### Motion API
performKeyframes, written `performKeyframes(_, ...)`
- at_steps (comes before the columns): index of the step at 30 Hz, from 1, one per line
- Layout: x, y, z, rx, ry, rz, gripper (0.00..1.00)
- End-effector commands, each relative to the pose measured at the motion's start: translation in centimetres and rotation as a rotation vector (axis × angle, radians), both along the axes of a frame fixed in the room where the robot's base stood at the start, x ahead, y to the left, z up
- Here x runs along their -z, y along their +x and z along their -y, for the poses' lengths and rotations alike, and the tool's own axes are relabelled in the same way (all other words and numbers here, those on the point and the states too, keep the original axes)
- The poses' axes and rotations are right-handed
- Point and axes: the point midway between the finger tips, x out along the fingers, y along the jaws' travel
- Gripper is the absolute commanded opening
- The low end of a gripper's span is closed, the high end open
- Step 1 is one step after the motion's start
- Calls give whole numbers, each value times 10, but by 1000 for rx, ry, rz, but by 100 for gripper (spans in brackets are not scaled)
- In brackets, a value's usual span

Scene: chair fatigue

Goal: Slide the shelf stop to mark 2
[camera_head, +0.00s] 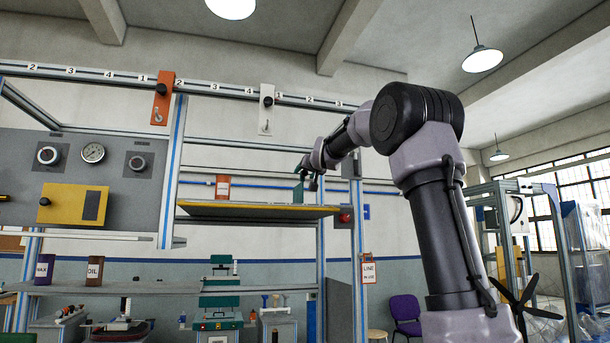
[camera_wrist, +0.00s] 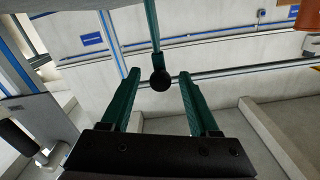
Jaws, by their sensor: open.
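A narrow green upright piece with a black ball knob (camera_wrist: 160,80), which looks like the shelf stop, shows in the wrist view between my fingertips. Clear gaps separate the knob from both fingers. In the head view this green piece (camera_head: 298,192) stands near the right part of the yellow-edged shelf (camera_head: 250,210). My gripper (camera_wrist: 158,95) is open, its two green fingers either side of the knob. In the head view my gripper (camera_head: 304,168) is small, just above the shelf. I cannot read any marks on the shelf.
An overhead rail carries repeated numbers, an orange plate (camera_head: 162,98) and a white plate (camera_head: 266,108), each with a black knob. A post with a red button (camera_head: 345,217) stands at the shelf's right end.

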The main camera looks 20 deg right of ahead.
Motion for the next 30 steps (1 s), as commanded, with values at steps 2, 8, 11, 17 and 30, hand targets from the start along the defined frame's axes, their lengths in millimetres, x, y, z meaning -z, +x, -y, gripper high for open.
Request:
performKeyframes(2,-2,-15,0,1,0,2,61)
performKeyframes(8,-1,-57,0,0,0,2,61)
performKeyframes(11,-1,-74,0,-1,0,1,61)
performKeyframes(17,0,-95,1,0,0,0,61)
performKeyframes(30,0,-98,1,0,0,0,61)
